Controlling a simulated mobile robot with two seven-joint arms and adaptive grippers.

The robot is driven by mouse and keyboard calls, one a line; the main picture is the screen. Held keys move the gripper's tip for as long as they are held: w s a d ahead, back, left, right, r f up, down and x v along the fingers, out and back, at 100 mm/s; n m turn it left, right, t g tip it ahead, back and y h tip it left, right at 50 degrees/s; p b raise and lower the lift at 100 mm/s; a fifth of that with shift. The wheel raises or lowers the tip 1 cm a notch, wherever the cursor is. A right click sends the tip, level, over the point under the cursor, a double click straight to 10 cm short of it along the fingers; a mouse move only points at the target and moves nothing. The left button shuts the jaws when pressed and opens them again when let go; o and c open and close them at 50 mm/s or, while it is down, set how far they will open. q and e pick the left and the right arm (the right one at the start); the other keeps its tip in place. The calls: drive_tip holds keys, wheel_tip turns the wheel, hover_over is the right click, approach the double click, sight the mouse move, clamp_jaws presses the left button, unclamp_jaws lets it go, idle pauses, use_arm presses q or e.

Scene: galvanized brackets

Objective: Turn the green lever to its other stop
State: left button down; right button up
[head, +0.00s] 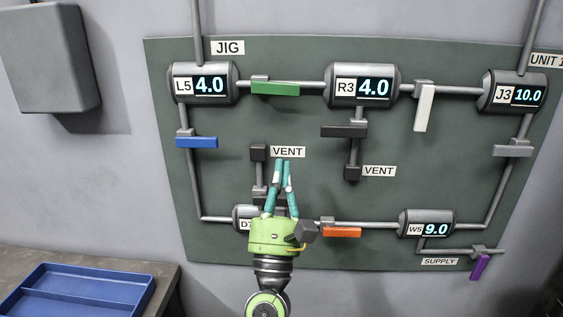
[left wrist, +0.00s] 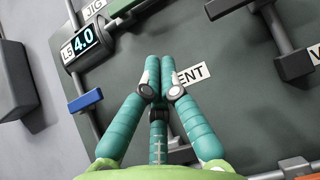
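The green lever (head: 276,89) is on the pipe between the L5 tank and the R3 tank at the top of the panel. Its handle lies nearly level along the pipe. A piece of it shows at the top edge of the left wrist view (left wrist: 121,6). My left gripper (head: 283,162) is below the green lever, in front of the panel near the upper VENT label, and apart from the lever. Its teal fingers come together at the tips (left wrist: 160,62) with nothing held. It hides part of the lower left tank. My right gripper is not in view.
Near the green lever are a blue lever (head: 197,142), a black lever (head: 344,131) and a white lever (head: 424,108). An orange lever (head: 341,232) is right of my gripper. A blue tray (head: 52,292) lies at lower left. A grey box (head: 48,58) hangs left.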

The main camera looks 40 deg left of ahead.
sight(276, 88)
use_arm(q)
drive_tip(key=p+x, duration=0.4)
drive_tip(key=x, duration=0.4)
drive_tip(key=shift+s+d+r, duration=0.1)
drive_tip(key=shift+s+r, duration=0.05)
drive_tip(key=shift+r, duration=0.1)
drive_tip(key=shift+d+r+p, duration=0.1)
drive_tip(key=shift+r+p, duration=0.85)
drive_tip(key=shift+d+r+p, duration=0.1)
drive_tip(key=shift+r+p, duration=0.25)
drive_tip(key=shift+r, duration=0.1)
drive_tip(key=shift+f, duration=0.1)
drive_tip(key=shift+d+r+n+g+y, duration=0.15)
drive_tip(key=shift+r+n+g+y, duration=0.55)
drive_tip(key=shift+n+y, duration=0.5)
